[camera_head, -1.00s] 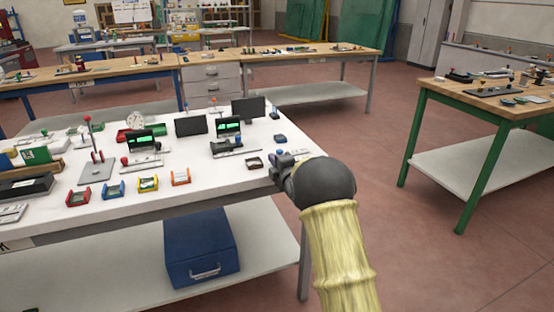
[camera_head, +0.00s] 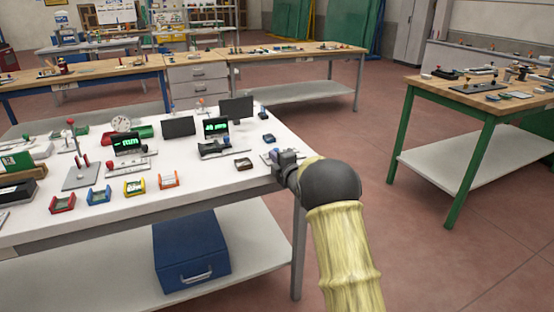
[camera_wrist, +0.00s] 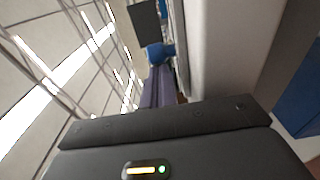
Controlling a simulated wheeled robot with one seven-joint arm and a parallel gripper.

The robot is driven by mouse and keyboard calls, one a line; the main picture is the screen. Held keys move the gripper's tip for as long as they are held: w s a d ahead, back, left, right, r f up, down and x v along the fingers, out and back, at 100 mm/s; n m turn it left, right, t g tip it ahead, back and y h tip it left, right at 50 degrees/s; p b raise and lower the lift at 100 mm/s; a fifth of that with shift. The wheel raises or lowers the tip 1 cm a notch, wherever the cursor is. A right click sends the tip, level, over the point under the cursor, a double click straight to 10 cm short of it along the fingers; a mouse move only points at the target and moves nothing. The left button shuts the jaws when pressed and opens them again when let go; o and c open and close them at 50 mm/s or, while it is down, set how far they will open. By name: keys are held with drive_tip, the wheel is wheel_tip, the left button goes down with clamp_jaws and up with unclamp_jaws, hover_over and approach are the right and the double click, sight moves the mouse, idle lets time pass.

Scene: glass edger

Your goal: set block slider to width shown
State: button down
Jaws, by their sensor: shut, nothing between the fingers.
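The white bench (camera_head: 150,205) carries two small green-lit displays, a left one (camera_head: 127,143) and a right one (camera_head: 216,128); their figures are too small to read. In front of the right display lies a rail with a dark block (camera_head: 210,148). In front of the left one lies a pale rail with a red part (camera_head: 110,164). I cannot tell which is the block slider, nor its setting. My gripper (camera_head: 275,157) is shut and empty near the bench's front right edge, right of both rails. In the wrist view my fingers (camera_wrist: 160,86) point along the bench side.
Red, blue, yellow and orange bins (camera_head: 135,187) line the bench front. A dark monitor (camera_head: 236,109), a dark panel (camera_head: 178,127) and a round dial (camera_head: 121,124) stand behind. A blue box (camera_head: 190,255) sits on the lower shelf. Open floor separates the bench from a green-legged table (camera_head: 440,92).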

sight(267, 170)
drive_tip(key=shift+d, duration=0.25)
drive_tip(key=shift+a+f+b, duration=0.15)
drive_tip(key=shift+a+b, duration=0.2)
drive_tip(key=shift+b, duration=0.05)
drive_tip(key=s+a+b, duration=0.2)
drive_tip(key=shift+s+a, duration=0.3)
drive_tip(key=shift+s, duration=0.1)
drive_tip(key=v, duration=0.9)
drive_tip(key=shift+s+d, duration=0.2)
drive_tip(key=shift+d, duration=0.05)
